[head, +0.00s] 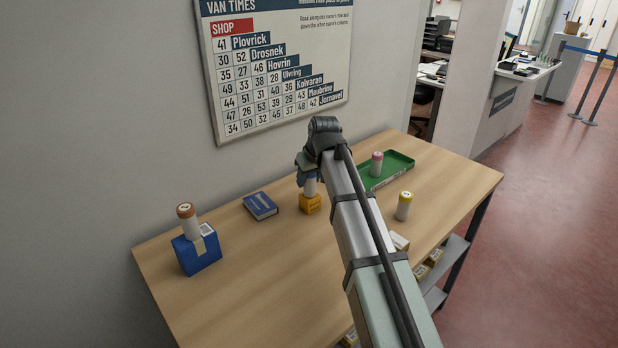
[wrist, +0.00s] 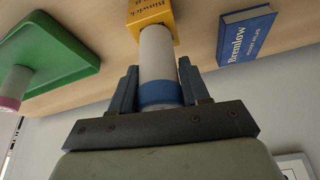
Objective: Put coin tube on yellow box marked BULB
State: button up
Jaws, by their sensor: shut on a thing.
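My gripper (head: 309,172) is shut on a white coin tube (head: 310,187) with a blue end. In the wrist view, the fingers (wrist: 159,90) grip the tube (wrist: 157,55) close to its blue end. The tube is roughly upright, its far end at the top of the small yellow box (head: 309,204). I cannot tell whether it rests on the box or hangs just above it. The yellow box also shows in the wrist view (wrist: 152,14), with dark print only partly readable.
A blue book (head: 261,206) lies left of the yellow box. A blue box (head: 197,252) at far left bears a brown-capped tube (head: 187,217). A green tray (head: 398,162) holds a pink-capped tube (head: 376,165). A yellow-capped tube (head: 403,207) stands to the right.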

jog(key=shift+f, duration=0.2)
jog(key=o, duration=1.2)
jog(key=shift+r, duration=0.2)
jog(key=v, duration=1.2)
